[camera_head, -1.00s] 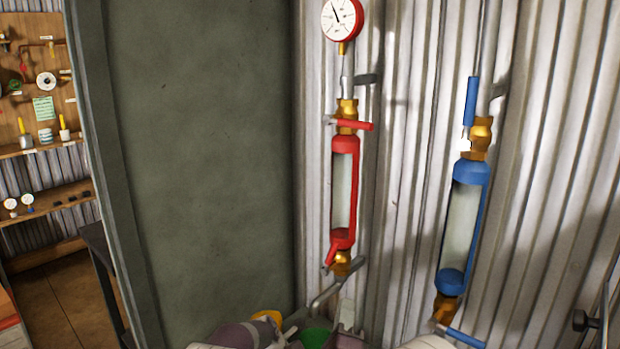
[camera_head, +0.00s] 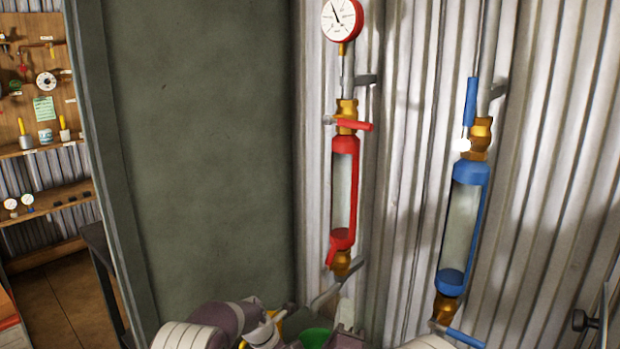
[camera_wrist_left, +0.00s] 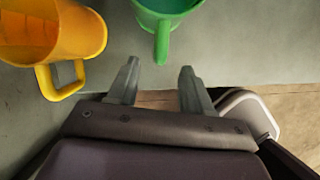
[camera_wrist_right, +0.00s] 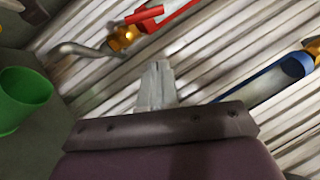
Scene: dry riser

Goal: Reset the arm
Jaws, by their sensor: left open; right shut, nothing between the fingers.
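My left gripper shows in the left wrist view (camera_wrist_left: 158,88) with its two fingers apart and nothing between them. It is low over a grey surface, near the handles of a yellow jug (camera_wrist_left: 80,45) and a green jug (camera_wrist_left: 163,20). My right gripper (camera_wrist_right: 157,85) has its fingers together and empty, pointing towards the corrugated wall. In the head view, the right gripper's body (camera_head: 346,340) shows at the bottom edge, beside the green jug (camera_head: 315,338). My left arm covers most of the yellow jug there.
A red sight-glass assembly (camera_head: 338,195) with a gauge (camera_head: 341,19) on top and a blue one (camera_head: 473,172) are mounted on the corrugated wall (camera_head: 405,200). A bent grey pipe (camera_head: 325,299) leaves the red one's bottom. A grey-green panel (camera_head: 200,150) stands left; shelves lie beyond.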

